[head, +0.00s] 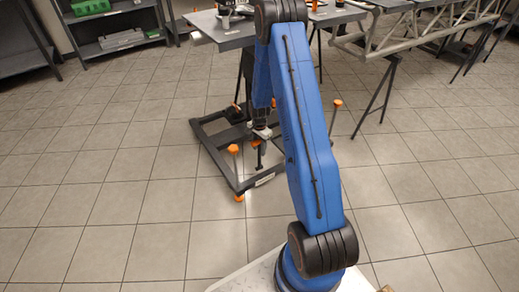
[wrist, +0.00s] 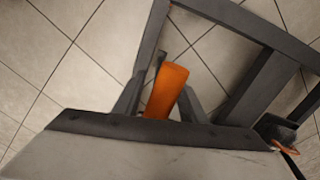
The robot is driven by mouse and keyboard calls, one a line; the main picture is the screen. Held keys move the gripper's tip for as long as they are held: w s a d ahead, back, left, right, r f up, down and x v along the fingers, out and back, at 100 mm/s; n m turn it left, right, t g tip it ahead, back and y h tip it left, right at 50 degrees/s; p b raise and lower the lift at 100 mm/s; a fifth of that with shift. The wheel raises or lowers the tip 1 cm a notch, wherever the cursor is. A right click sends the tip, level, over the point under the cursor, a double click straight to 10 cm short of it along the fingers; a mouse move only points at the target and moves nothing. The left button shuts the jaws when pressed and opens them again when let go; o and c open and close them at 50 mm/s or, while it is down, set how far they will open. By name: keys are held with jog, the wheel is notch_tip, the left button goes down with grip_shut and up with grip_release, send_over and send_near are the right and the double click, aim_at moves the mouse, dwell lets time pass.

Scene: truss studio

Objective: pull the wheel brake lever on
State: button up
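An orange lever (wrist: 167,91) shows in the wrist view beside the dark grey frame of a low wheeled stand. My gripper (wrist: 161,98) has its two dark fingers apart, one on each side of the orange lever. I cannot tell whether either finger touches it. Orange-tipped parts show around the stand, one upright piece (head: 234,149) just left of my gripper. Which one is between the fingers is not clear there.
A second orange part (wrist: 286,148) is by a dark caster at the right of the wrist view. A table (head: 228,36) stands behind the stand. A truss (head: 420,30) on trestles is at the back right, shelves (head: 112,25) at the back left. Tiled floor at left is clear.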

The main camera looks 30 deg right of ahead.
jog(key=shift+f, duration=0.15)
grip_shut()
jog(key=shift+s, duration=0.15)
